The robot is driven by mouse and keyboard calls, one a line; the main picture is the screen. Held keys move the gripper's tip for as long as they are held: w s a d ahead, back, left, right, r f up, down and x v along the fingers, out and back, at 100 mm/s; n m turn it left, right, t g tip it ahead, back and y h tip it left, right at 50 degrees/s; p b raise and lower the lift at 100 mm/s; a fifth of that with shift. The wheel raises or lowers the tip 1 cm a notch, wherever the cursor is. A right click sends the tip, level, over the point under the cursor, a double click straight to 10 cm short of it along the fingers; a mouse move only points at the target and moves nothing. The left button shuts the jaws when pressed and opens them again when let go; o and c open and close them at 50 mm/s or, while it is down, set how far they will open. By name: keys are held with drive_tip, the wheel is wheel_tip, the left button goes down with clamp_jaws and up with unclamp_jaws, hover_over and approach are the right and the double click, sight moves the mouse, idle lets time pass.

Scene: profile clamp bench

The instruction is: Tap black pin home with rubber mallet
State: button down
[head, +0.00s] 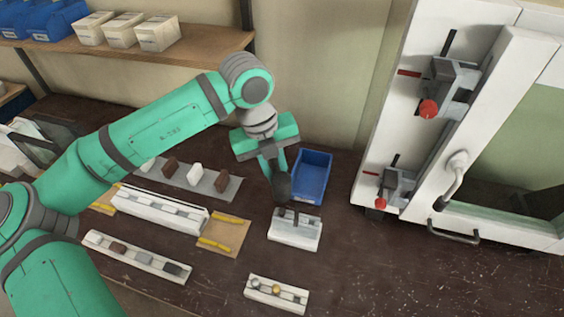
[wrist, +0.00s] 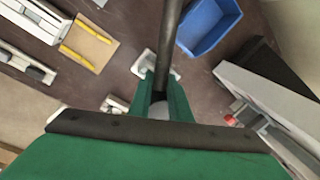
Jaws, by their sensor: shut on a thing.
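My gripper (head: 272,168) is shut on the rubber mallet, above the bench and in front of the blue bin. The mallet's dark head (head: 282,186) shows below the fingers in the head view. In the wrist view its dark shaft (wrist: 171,45) runs up from between the green fingers (wrist: 160,100). On the white frame at right, a thin black pin (head: 449,42) sticks up by the upper clamp (head: 455,82), with a red pin (head: 409,72) beside it. The lower clamp (head: 397,187) has a similar black pin (head: 395,160) and red pin (head: 371,170). I cannot tell how deep the pins sit.
A blue bin (head: 328,153) stands behind the white slotted block (head: 294,238). A block with round knobs (head: 276,297) lies in front. Trays and white rails (head: 137,262) fill the left of the bench. Bare bench (head: 370,270) lies between them and the frame's handle (head: 453,232).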

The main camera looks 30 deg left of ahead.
drive_tip(key=shift+w+f, duration=0.1)
drive_tip(key=shift+f, duration=1.75)
drive_tip(key=shift+d, duration=0.1)
drive_tip(key=shift+r, duration=0.35)
idle(0.5)
drive_tip(key=shift+r, duration=2)
